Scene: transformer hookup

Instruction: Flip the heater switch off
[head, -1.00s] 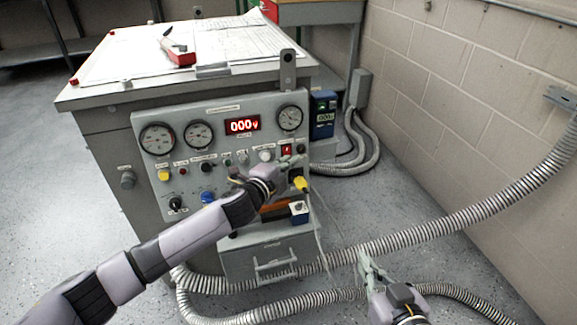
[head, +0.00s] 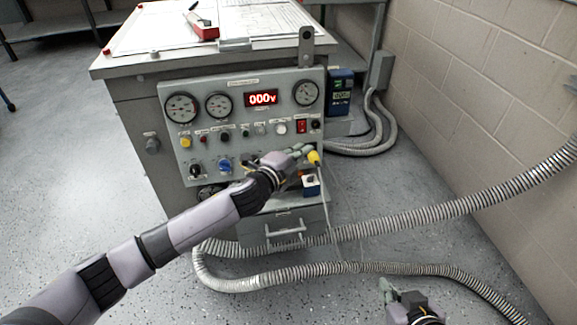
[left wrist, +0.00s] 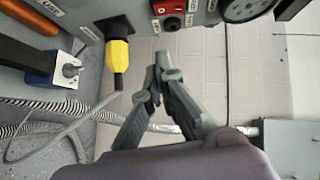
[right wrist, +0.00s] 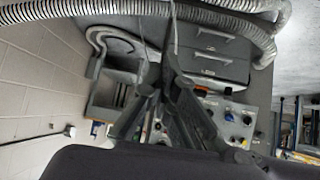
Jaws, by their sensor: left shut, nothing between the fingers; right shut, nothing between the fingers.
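The grey control panel (head: 240,100) carries a red rocker switch (head: 301,126) at its right side, below the right gauge. Its label is too small to read, and I cannot tell which way it is tipped. Part of the red switch also shows at the top of the left wrist view (left wrist: 172,6). My left gripper (head: 308,149) is shut and empty, just below the red switch and apart from it, near a yellow plug (head: 314,158). My right gripper (head: 384,287) is shut and empty, low in front of the wall, away from the panel.
A red display (head: 263,97) reads 000v. Several gauges, knobs and buttons cover the panel. A small blue-sided box (head: 311,186) sits below the plug.

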